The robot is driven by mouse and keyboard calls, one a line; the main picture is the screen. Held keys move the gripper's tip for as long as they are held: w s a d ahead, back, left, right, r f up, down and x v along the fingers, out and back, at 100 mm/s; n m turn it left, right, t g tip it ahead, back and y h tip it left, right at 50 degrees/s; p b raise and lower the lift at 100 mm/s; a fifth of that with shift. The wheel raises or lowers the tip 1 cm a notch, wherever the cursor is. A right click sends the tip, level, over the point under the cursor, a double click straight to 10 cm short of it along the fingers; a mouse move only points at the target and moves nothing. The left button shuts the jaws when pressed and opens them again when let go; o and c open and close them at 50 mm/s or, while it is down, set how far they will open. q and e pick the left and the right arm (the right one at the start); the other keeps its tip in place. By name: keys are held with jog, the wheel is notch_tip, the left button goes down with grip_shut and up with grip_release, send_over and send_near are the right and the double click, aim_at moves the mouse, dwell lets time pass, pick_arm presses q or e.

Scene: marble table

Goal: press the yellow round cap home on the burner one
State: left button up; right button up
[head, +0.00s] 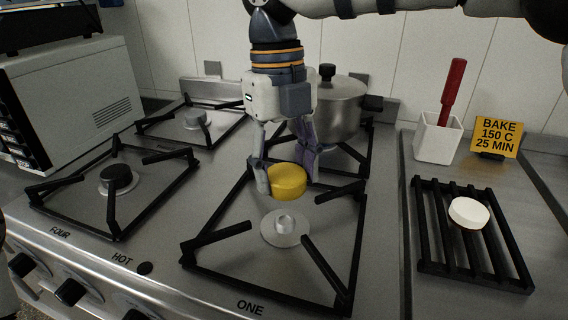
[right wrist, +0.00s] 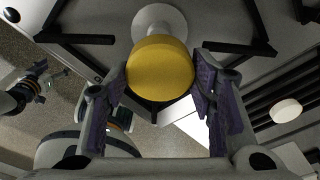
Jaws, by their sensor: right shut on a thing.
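The yellow round cap (head: 287,181) is gripped between the fingers of my right gripper (head: 287,178). In the right wrist view the yellow cap (right wrist: 160,68) sits between the purple finger pads of the right gripper (right wrist: 160,85). Burner one (head: 285,228) is the front right burner, a pale disc with a raised middle, bare of any cap. The cap is held above the grate, apart from the burner and a little behind it in the head view. The burner's disc (right wrist: 159,18) shows partly behind the cap in the right wrist view. My left arm shows small at the left there; its fingers are unclear.
A black grate (head: 351,262) surrounds burner one. A steel pot (head: 342,108) stands behind the right gripper. A white round cap (head: 468,212) lies on a black rack (head: 430,240) at the right. The front left burner has a black cap (head: 116,178).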

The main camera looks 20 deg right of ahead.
aim_at(285, 219)
jog(key=shift+f, duration=2.7)
jog(key=shift+f, duration=1.5)
jog(key=o, duration=1.1)
jog(key=shift+c, duration=0.2)
jog(key=r, duration=0.4)
jog(key=w+r, duration=0.1)
jog(key=r, duration=0.7)
jog(key=shift+w+a, duration=0.2)
jog(key=shift+a, duration=0.05)
jog(key=shift+f, duration=0.1)
